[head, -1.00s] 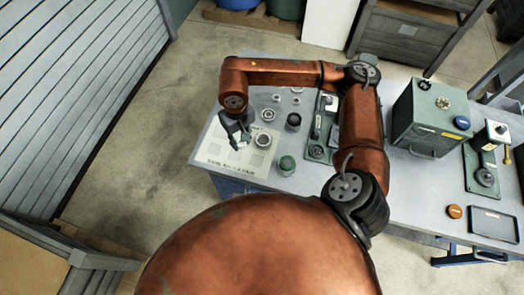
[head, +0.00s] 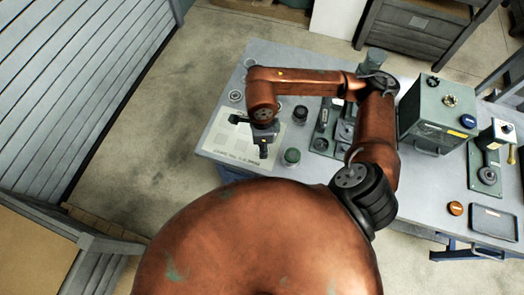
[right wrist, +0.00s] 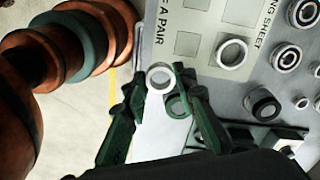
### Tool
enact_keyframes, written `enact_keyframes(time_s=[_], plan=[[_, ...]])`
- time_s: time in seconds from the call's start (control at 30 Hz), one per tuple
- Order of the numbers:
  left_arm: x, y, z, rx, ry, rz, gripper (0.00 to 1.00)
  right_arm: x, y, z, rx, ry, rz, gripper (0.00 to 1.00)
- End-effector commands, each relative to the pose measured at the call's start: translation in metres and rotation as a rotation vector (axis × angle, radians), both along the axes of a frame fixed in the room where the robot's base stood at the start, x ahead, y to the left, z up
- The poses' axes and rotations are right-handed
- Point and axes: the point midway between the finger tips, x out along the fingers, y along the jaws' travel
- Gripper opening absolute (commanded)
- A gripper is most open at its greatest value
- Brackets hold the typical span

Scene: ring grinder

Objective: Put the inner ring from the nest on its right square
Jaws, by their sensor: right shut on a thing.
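My right gripper (right wrist: 160,80) is shut on a pale, thin ring (right wrist: 160,76), held between the fingertips in the right wrist view. Below the held ring in that view is a green-topped round pot (right wrist: 178,106), partly hidden by a finger. The printed sheet (right wrist: 208,18) shows grey squares, one of them bare (right wrist: 188,43). Another pale, thicker ring (right wrist: 232,51) lies on the sheet beside that square. In the head view my right gripper (head: 252,136) is over the sheet (head: 222,138) and hides much of it; the held ring cannot be made out there. My left gripper is not in view.
Several round metal parts (right wrist: 286,56) stand beside the sheet. Farther right are a green box (head: 430,116), a press-like fixture (head: 490,160) and a dark tray (head: 494,222).

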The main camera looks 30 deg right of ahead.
Motion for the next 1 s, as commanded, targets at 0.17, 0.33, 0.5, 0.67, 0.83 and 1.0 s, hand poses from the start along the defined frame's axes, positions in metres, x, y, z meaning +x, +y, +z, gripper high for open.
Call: enact_keyframes(time_s=[0.17, 0.33, 0.5, 0.67, 0.83, 1.0], plan=[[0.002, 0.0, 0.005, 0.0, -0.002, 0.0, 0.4, -0.017, -0.001, 0.002, -0.008, -0.001, -0.411, 0.01], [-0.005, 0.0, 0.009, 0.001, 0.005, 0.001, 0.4, -0.033, -0.002, 0.003, -0.014, -0.004, -0.813, 0.01], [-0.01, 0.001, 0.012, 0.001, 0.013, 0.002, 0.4, -0.048, -0.003, 0.005, -0.02, -0.007, -1.217, 0.01], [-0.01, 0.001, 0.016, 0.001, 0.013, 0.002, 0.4, -0.062, -0.005, 0.007, -0.023, -0.012, -1.598, 0.01], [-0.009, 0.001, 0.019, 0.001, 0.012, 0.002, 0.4, -0.076, -0.007, 0.009, -0.025, -0.013, -1.989, 0.01], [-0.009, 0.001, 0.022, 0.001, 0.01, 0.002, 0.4, -0.086, -0.008, 0.011, -0.024, -0.015, -2.287, 0.01]])
